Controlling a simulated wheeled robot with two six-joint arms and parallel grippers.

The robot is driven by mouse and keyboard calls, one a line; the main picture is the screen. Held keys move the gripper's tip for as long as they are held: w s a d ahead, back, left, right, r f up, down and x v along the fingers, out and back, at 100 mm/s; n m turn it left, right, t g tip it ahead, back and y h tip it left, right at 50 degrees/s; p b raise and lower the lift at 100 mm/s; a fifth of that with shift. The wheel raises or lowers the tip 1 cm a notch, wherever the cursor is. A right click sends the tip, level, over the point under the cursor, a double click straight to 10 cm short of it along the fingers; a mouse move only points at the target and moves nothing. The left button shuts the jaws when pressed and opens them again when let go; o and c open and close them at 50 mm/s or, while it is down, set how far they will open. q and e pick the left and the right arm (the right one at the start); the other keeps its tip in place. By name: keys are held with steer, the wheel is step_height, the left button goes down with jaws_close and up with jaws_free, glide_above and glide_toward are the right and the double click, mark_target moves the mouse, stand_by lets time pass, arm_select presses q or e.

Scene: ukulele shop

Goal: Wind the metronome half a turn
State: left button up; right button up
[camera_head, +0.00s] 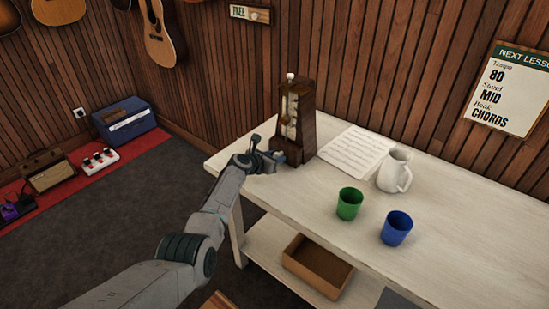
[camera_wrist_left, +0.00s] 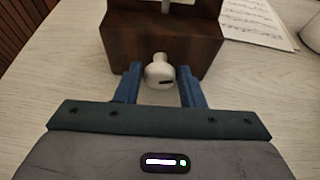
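The dark wooden metronome (camera_head: 296,120) stands upright at the table's left end, with a pale knob on top. In the left wrist view, its brown body (camera_wrist_left: 165,40) is ahead of the gripper. A white winding key (camera_wrist_left: 159,72) with a dark slot sticks out from the body's near side. My left gripper (camera_head: 275,156) is close against the metronome's lower left side. Its blue fingers stand on either side of the key, with narrow gaps showing, so it looks open around it. The key is hidden in the head view. My right gripper is not in view.
The white table (camera_head: 440,245) holds sheet music (camera_head: 352,151), a white pitcher (camera_head: 394,169), a green cup (camera_head: 349,204) and a blue cup (camera_head: 396,228), all right of the metronome. A wooden box (camera_head: 318,266) sits on the lower shelf.

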arm_select(q)
steer(key=c, duration=0.5)
steer(key=shift+m+t+p, duration=0.3)
steer(key=shift+m, duration=0.1)
steer(key=shift+s+d+m+y, duration=0.1)
steer(key=shift+d+m+y, duration=0.05)
steer(key=shift+m+y, duration=0.5)
steer(key=shift+f+m+t+y, duration=0.1)
steer(key=shift+m+t+y, duration=0.35)
steer(key=shift+m+t, duration=0.65)
steer(key=shift+m, duration=0.25)
steer(key=o, duration=0.9)
